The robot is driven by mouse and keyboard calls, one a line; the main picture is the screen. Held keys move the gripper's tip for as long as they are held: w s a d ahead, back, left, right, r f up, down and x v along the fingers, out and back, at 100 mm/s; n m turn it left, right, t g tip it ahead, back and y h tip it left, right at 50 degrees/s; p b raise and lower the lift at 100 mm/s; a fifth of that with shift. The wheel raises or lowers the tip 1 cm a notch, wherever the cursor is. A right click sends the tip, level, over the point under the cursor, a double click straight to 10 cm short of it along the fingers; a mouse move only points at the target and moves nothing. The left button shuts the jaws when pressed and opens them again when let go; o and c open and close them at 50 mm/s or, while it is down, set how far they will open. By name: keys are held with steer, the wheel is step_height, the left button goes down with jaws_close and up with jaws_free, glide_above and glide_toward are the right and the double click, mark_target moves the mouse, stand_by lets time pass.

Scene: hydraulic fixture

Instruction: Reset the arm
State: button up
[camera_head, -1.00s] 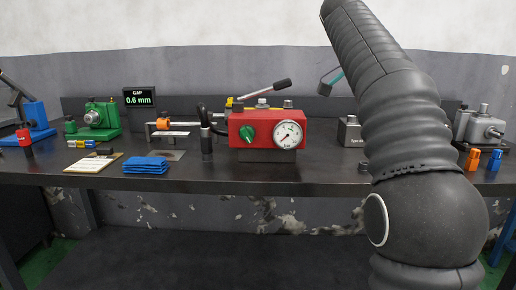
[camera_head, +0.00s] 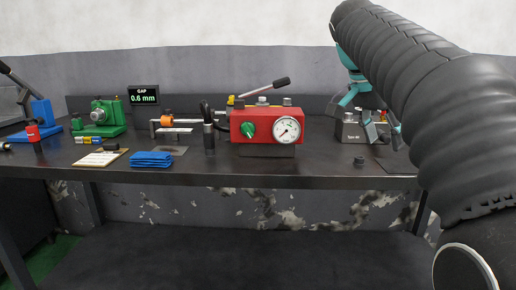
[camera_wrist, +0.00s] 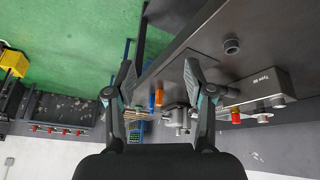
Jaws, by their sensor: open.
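My grey sleeved arm fills the right side of the head view and reaches over the bench. My gripper (camera_head: 384,138) has teal and grey fingers. It hangs beside the grey "Type" block (camera_head: 350,130), partly in front of it in the picture. In the wrist view my gripper (camera_wrist: 158,72) is open, its two dark fingers wide apart with nothing between them. The same grey block (camera_wrist: 268,84) shows right of the fingers there. Whether a finger touches the block cannot be told.
The dark bench (camera_head: 300,172) carries a red pump unit (camera_head: 262,127) with a gauge and lever, a green fixture (camera_head: 98,118), a blue cloth (camera_head: 151,159) and a gap display (camera_head: 144,96). In the wrist view, orange (camera_wrist: 159,97) and blue (camera_wrist: 152,103) cylinders lie beyond the fingers.

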steer(key=s+a+f+n+t+y, duration=0.1)
steer(key=s+a+f+n, duration=0.2)
steer(key=s+f, duration=0.4)
steer(key=s+a+f+n+t+y, duration=0.1)
steer(key=s+f+n, duration=0.4)
steer(key=f, duration=0.6)
steer(key=s+a+f+n+t+y, duration=0.2)
steer(key=s+a+f+n+y, duration=0.1)
steer(key=s+f, duration=0.5)
steer(key=shift+s+a+f+n, duration=0.35)
steer(key=shift+a+f+n, duration=0.2)
steer(key=shift+a+n, duration=0.4)
